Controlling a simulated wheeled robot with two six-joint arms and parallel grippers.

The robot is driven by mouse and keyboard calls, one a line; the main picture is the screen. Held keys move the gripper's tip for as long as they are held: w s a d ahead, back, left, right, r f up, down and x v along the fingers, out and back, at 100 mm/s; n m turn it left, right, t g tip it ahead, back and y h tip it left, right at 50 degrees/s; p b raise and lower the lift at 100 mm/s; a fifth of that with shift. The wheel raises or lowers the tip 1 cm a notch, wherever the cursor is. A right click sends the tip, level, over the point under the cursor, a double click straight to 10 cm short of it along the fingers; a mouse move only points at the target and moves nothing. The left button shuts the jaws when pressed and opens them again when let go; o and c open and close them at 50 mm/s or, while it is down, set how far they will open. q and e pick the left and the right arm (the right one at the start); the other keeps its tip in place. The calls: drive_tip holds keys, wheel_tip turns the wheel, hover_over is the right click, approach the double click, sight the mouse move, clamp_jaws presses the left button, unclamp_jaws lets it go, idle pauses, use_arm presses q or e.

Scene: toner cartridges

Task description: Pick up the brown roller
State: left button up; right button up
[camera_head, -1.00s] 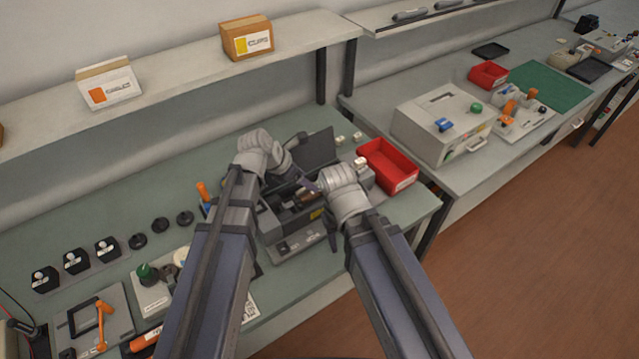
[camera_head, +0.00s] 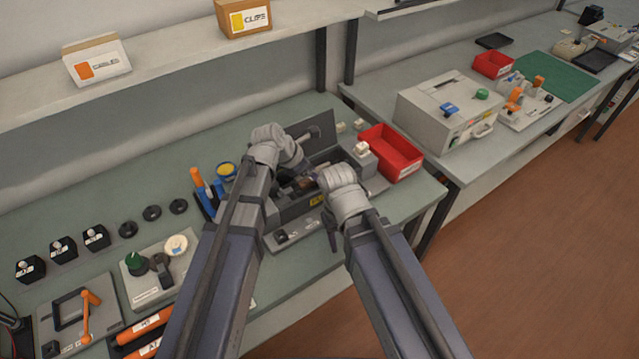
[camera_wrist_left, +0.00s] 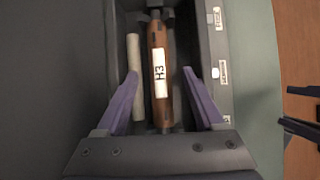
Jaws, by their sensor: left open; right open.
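The brown roller (camera_wrist_left: 160,98) lies lengthwise in a dark open housing in the left wrist view, with a white label reading H3. A pale roller (camera_wrist_left: 135,50) lies beside it on the left. My left gripper (camera_wrist_left: 160,73) is open above the housing, its purple fingers on either side of the brown roller. The left finger overlaps the pale roller in the picture; I cannot tell whether they touch. In the head view my wrists partly hide the grey housing (camera_head: 290,212). My right gripper (camera_head: 323,208) is open and empty at the housing's front right.
A raised dark lid (camera_head: 318,138) stands behind the housing. A red bin (camera_head: 392,152) is close on the right. Blue and orange tools (camera_head: 203,190), black rings (camera_head: 152,212) and a grey unit with a green knob (camera_head: 160,272) stand on the left.

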use_arm(q)
drive_tip(key=shift+w+d+f, duration=0.1)
drive_tip(key=shift+d+f, duration=0.1)
drive_tip(key=shift+f, duration=0.25)
drive_tip(key=shift+r, duration=0.1)
drive_tip(key=shift+c, duration=0.2)
clamp_jaws()
